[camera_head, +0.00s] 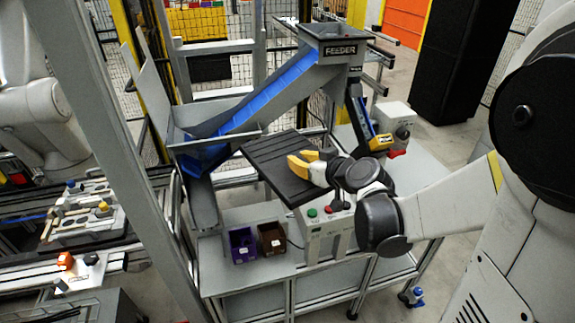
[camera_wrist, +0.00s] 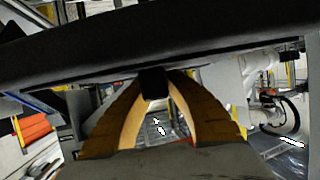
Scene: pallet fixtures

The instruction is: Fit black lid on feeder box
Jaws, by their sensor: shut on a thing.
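The black lid (camera_head: 270,158) is a flat ribbed dark panel, held tilted in front of the feeder. My gripper (camera_head: 310,162) has yellow fingers shut on the lid's right side. In the wrist view the lid (camera_wrist: 160,42) spans the top of the picture, and the fingers of my gripper (camera_wrist: 153,84) meet at a dark piece below it. The feeder box (camera_head: 342,50) is a grey hopper marked FEEDER, up behind the lid and apart from it. Its top looks open, with a dark inside. The lid's underside is hidden in the head view.
A blue-lined chute (camera_head: 265,92) slopes down left from the feeder box. Below the lid are a button box (camera_head: 328,228), a purple bin (camera_head: 243,245) and a brown bin (camera_head: 271,238) on the table. A grey upright post (camera_head: 115,130) stands at left.

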